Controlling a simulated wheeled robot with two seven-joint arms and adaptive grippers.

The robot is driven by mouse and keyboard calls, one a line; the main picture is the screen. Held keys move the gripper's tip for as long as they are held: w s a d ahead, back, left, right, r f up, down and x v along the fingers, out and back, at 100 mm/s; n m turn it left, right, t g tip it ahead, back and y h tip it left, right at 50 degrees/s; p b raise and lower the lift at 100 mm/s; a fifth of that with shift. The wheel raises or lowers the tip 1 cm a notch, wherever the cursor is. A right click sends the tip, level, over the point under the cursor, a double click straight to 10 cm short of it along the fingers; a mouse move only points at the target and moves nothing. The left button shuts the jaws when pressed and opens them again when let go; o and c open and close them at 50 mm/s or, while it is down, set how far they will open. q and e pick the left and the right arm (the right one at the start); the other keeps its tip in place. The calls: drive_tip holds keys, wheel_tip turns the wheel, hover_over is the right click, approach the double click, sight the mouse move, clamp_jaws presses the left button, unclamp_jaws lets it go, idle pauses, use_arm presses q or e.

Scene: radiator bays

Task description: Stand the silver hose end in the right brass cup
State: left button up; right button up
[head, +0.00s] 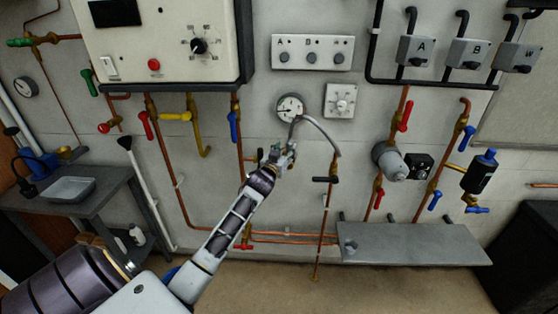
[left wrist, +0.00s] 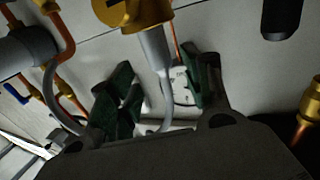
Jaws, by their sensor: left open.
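The silver hose end (left wrist: 154,46) shows in the left wrist view. Its upper end meets a brass cup-like fitting (left wrist: 140,12), cut off by the top edge. I cannot tell how deep it sits, or whether this is the right cup. My left gripper (left wrist: 160,90) is open, with its dark green fingers on either side of the hose below the silver end. In the head view my left gripper (head: 285,155) is at the wall below the round gauge. The grey hose (head: 322,131) arcs from it to the right. The hose end and cups are too small to make out there.
A copper pipe with a black-handled valve (head: 325,180) stands just right of my left gripper. A blue-handled valve (head: 234,126) is on its left, and the gauge (head: 290,107) above. A grey shelf (head: 420,244) juts out at lower right. A dark side table (head: 80,205) stands at left.

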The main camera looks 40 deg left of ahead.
use_arm(q)
drive_tip(key=v, duration=0.6)
drive_tip(key=shift+b, duration=0.3)
idle(0.7)
